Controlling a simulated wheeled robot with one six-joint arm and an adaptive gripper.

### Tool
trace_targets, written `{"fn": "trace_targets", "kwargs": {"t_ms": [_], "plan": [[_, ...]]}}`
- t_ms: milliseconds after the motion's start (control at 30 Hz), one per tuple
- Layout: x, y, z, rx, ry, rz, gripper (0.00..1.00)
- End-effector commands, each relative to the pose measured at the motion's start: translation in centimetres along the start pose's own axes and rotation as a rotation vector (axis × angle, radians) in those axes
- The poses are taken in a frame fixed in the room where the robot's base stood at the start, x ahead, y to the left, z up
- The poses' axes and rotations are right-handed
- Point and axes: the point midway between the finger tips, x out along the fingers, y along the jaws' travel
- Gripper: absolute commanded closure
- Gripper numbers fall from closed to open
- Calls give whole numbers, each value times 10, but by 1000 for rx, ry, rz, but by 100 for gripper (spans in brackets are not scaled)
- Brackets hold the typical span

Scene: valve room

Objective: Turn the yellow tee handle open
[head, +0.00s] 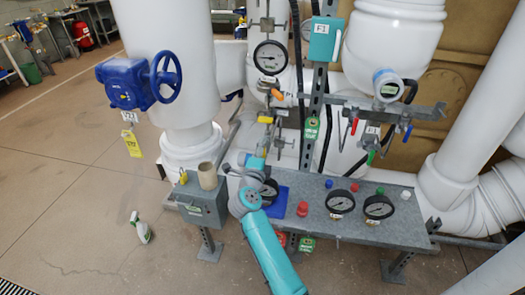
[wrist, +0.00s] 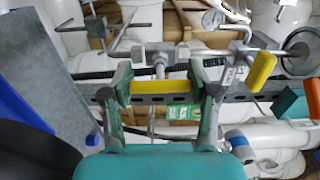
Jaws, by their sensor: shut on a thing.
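My gripper (wrist: 158,80) is shut on the yellow tee handle (wrist: 158,87) in the wrist view. One finger is at each end of the handle's yellow bar, which lies level across the picture. A metal stem and valve body (wrist: 159,63) show just beyond it. In the head view my gripper (head: 255,163) is above the back left of the grey bench, and only a small yellow bit of the handle (head: 262,152) shows there; the rest is hidden by the gripper.
Another yellow handle (wrist: 261,69) is close on the right in the wrist view. Gauges (head: 341,202) and colored knobs stand on the grey bench (head: 330,224). A grey box (head: 203,208) with a padlock is left of my gripper. A blue handwheel (head: 165,77) is farther left.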

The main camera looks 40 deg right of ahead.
Motion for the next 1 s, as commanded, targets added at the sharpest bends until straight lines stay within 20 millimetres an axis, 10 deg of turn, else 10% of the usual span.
{"fn": "trace_targets", "kwargs": {"t_ms": [33,67,133,567,1000], "plan": [[0,0,1,0,-3,-1,75],[0,0,1,0,-3,-1,33],[0,0,1,0,-2,-1,16],[-6,1,1,0,-1,1,15],[-84,1,2,-1,-4,0,15]]}}
